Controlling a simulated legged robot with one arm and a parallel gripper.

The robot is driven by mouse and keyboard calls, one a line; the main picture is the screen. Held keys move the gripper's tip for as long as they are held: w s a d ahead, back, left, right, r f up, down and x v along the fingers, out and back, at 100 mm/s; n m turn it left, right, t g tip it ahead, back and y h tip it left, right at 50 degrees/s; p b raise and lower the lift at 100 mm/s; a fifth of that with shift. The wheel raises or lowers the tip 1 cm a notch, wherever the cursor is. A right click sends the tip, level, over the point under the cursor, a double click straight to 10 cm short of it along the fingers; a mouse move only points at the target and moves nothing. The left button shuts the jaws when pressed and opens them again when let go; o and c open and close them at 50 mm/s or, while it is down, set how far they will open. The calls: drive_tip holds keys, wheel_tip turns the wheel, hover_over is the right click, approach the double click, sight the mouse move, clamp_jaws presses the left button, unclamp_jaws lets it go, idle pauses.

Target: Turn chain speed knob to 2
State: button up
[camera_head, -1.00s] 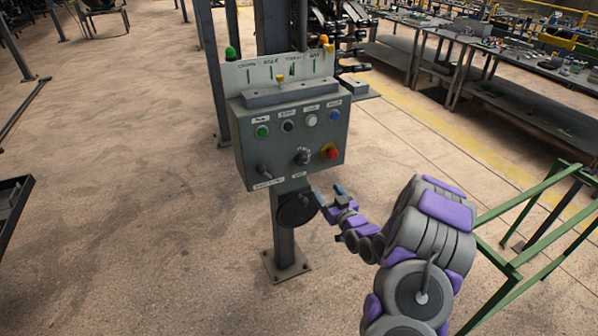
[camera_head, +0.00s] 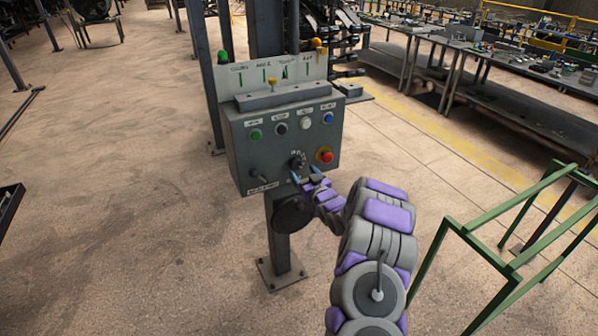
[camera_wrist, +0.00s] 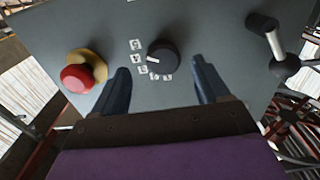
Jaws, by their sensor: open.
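The grey control box (camera_head: 240,150) stands on a post. Its dark round knob (camera_head: 297,162) sits low on the front panel, left of the red button. In the wrist view the knob (camera_wrist: 163,56) has a white pointer mark and small numbered labels (camera_wrist: 140,58) around one side; the digits are too small to read surely. My gripper (camera_head: 305,176) is just below and in front of the knob. In the wrist view my gripper (camera_wrist: 160,82) is open, with its two dark fingers on either side of the knob and apart from it.
A red emergency button (camera_head: 326,155) on a yellow base is close to the right of the knob. A lever (camera_head: 259,175) is to its left. Several coloured buttons (camera_head: 280,129) line the panel above.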

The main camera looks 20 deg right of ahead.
sight(297, 167)
drive_tip(key=shift+w+a+b, duration=0.15)
drive_tip(key=shift+w, duration=0.8)
drive_tip(key=shift+w+a+b, duration=0.1)
drive_tip(key=shift+w+b, duration=0.05)
drive_tip(key=shift+w, duration=0.8)
drive_tip(key=c, duration=1)
drive_tip(key=shift+c, duration=0.2)
